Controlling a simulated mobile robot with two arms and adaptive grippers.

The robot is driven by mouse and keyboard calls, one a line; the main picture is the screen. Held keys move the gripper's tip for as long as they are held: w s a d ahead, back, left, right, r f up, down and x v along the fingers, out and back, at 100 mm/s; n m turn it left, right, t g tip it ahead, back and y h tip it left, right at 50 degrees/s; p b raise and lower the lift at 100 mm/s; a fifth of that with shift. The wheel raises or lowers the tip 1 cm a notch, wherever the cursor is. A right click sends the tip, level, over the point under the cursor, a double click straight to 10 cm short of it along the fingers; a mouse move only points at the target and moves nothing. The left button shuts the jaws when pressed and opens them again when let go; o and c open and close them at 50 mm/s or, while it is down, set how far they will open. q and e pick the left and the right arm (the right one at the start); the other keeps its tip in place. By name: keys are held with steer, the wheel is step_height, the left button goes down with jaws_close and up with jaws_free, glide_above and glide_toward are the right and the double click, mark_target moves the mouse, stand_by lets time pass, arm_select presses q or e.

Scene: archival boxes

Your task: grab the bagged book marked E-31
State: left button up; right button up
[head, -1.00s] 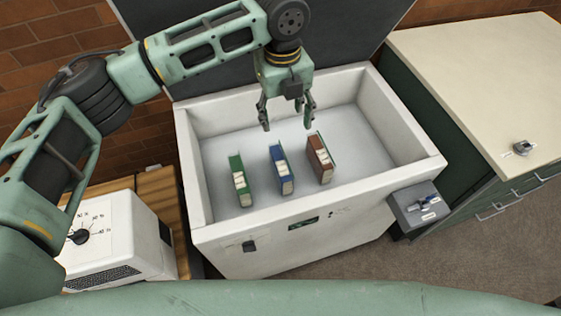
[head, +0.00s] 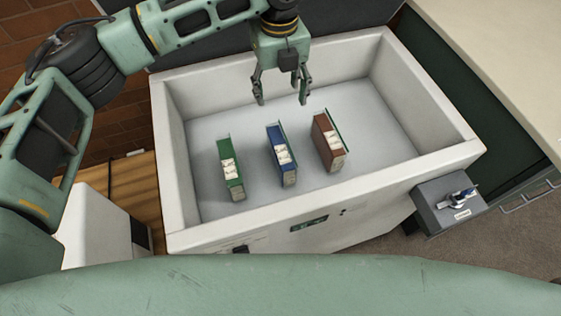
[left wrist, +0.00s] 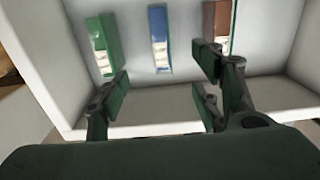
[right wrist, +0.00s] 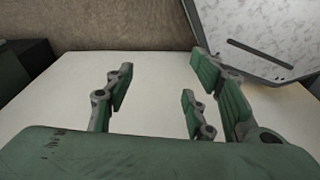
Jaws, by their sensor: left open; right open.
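Three bagged books stand in a white open chest: a green one (head: 231,168), a blue one (head: 282,155) and a brown one (head: 328,142). Each has pale labels that are too small to read, so I cannot tell which is E-31. My left gripper (head: 281,101) is open and empty above the chest floor, behind the blue and brown books. The left wrist view shows the green (left wrist: 103,45), blue (left wrist: 160,38) and brown (left wrist: 216,20) books beyond its open fingers. My right gripper (right wrist: 160,95) is open and empty over a pale surface, outside the head view.
The chest's white walls (head: 330,207) surround the books. A grey box with a switch (head: 449,202) is fixed at its right front corner. A cabinet with a cream top (head: 505,60) stands at right, a white device (head: 100,225) at left.

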arm_select(q)
steer(key=b, duration=0.9)
glide_toward(280, 144)
step_height(280, 144, down, 6)
steer(key=b, duration=0.6)
steer(key=shift+f, duration=0.2)
arm_select(e)
steer(key=w+a+t, duration=0.1)
steer(key=w, duration=0.6)
arm_select(q)
steer(key=shift+f+b, duration=0.8)
steer(key=shift+f, duration=0.3)
step_height(280, 144, down, 6)
steer(key=shift+s+r+b, duration=0.1)
steer(key=shift+s+b, duration=0.05)
steer(key=shift+b, duration=0.65)
steer(key=shift+f, duration=0.5)
steer(key=shift+r, duration=0.1)
jaws_close()
arm_select(e)
steer(key=w+v, duration=0.2)
steer(key=v, duration=0.6)
steer(key=shift+r+t, duration=0.25)
steer(key=shift+t, duration=0.05)
